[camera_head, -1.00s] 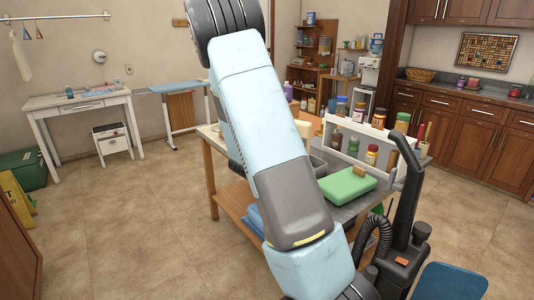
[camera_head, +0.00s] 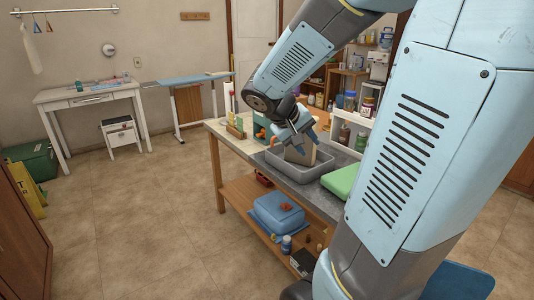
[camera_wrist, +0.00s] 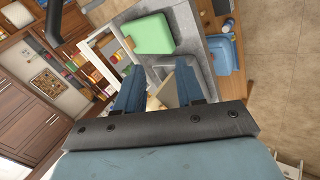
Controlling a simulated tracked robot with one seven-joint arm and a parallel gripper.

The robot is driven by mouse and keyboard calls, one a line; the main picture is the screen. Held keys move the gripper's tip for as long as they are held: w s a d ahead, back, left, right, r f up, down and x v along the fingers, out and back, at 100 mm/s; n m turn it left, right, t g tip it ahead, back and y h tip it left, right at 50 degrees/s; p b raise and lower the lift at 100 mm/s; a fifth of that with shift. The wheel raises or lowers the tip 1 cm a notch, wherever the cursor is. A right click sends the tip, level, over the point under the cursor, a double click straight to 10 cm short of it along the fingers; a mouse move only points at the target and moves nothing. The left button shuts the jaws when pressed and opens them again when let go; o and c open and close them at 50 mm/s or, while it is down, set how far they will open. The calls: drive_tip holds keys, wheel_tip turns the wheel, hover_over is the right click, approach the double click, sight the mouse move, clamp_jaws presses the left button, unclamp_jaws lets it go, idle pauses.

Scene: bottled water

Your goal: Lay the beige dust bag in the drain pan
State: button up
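The beige dust bag (camera_head: 299,154) shows as an upright beige shape at the grey drain pan (camera_head: 287,172) on the table. I cannot tell whether its lower end touches the pan floor. My gripper (camera_head: 301,138) is just above it, pointing down, with its blue fingers spread near the bag's top. In the wrist view my gripper (camera_wrist: 158,66) has its fingers apart, with part of the grey pan (camera_wrist: 197,84) beyond them. A pale patch lies between the fingers, but I cannot make out a grip on the bag.
A green box (camera_head: 341,181) sits right of the pan. A white rack (camera_head: 350,140) with bottles and jars stands behind it. A blue bin (camera_head: 278,213) and small items fill the lower shelf.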

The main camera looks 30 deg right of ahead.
drive_tip(key=s+a+r+t+y, duration=0.2)
drive_tip(key=s+a+y, duration=0.2)
drive_tip(key=a, duration=0.4)
drive_tip(key=s+a+r+n+t+y, duration=0.1)
drive_tip(key=s+a+r+t+y, duration=0.1)
drive_tip(key=s+a, duration=0.4)
drive_tip(key=a+r+y, duration=0.1)
drive_tip(key=a, duration=0.1)
drive_tip(key=shift+a+r+n+t+y, duration=0.25)
drive_tip(key=shift+a+n+t+y, duration=0.05)
drive_tip(key=shift+a+y, duration=0.1)
